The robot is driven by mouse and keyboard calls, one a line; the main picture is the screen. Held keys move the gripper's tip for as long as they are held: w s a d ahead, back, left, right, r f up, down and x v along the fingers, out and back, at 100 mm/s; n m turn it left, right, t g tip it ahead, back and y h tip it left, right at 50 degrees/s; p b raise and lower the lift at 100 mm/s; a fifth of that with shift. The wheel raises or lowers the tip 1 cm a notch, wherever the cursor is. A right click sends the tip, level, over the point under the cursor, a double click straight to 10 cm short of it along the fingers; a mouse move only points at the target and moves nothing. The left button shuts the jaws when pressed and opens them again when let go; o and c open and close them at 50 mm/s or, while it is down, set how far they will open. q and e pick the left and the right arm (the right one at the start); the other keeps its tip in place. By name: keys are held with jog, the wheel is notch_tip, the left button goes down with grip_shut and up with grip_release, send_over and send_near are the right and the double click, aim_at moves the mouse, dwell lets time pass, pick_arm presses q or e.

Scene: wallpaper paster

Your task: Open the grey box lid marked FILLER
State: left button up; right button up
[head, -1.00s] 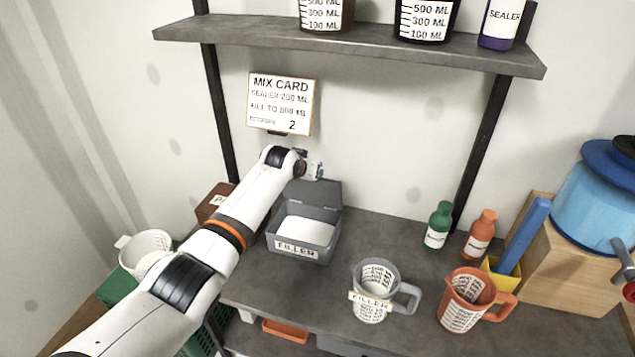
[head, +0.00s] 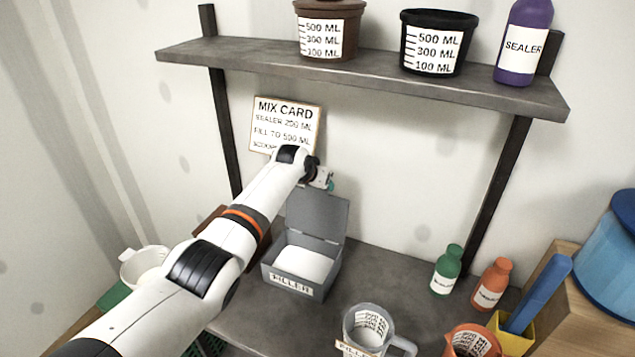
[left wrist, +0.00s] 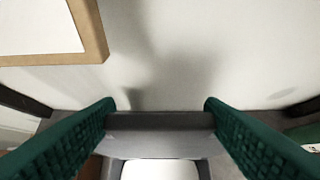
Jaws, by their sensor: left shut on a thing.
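The grey box (head: 292,284) marked FILLER stands on the bench with white contents showing inside. Its grey lid (head: 317,218) is raised at the back, standing close to upright. My left gripper (head: 324,180) is at the lid's top edge, its fingers small in the head view. In the left wrist view the green fingers of my left gripper (left wrist: 160,108) stand on either side of the lid (left wrist: 160,121), shut on its edge. The white inside of the box shows below the lid there. My right gripper is in neither view.
A mix card (head: 285,125) hangs on the wall just behind my left arm. A shelf (head: 370,70) with pots runs above. A clear FILLER jug (head: 360,325), an orange jug (head: 470,342), a green bottle (head: 446,270) and an orange bottle (head: 492,283) stand to the right.

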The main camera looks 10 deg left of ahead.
pick_arm(q)
jog(key=shift+w+d+r, duration=0.1)
jog(key=shift+w+r, duration=0.05)
jog(key=shift+r, duration=0.2)
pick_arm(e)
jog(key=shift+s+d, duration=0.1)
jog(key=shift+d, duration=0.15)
pick_arm(q)
jog(key=o, duration=1.4)
jog(key=shift+f, duration=0.2)
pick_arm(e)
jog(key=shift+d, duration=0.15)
pick_arm(q)
jog(key=shift+s, duration=0.2)
jog(key=shift+s+a+r, duration=0.25)
jog(key=shift+s+r, duration=0.15)
jog(key=shift+r, duration=0.15)
jog(key=b+v, duration=0.1)
jog(key=v, duration=0.9)
jog(key=shift+s+r+b, duration=0.2)
jog(key=shift+b, duration=0.1)
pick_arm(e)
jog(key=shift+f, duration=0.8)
